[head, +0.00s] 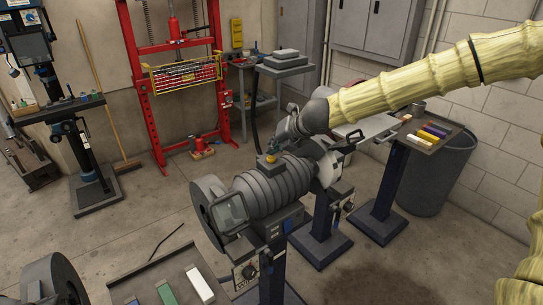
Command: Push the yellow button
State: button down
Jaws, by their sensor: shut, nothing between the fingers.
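A small yellow button (270,159) sits on top of a grey ribbed machine (268,188) in the middle of the view. My gripper (272,149) points down just above the yellow button, its fingers shut and empty. The fingertips look very close to the button, and I cannot tell whether they touch it. The fingers are small in the picture and partly cover the button's upper side.
A red press frame (140,75) stands at the back. A tray with colored bars (430,132) and a grey bin (440,178) are at the right. Another tray (160,262) is at the front left. A drill press stands far left. Floor is open at the left middle.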

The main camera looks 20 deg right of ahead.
aim_at(274, 156)
notch_tip(274, 156, up, 6)
jog(key=p, duration=0.5)
dwell(0.5)
dwell(1.1)
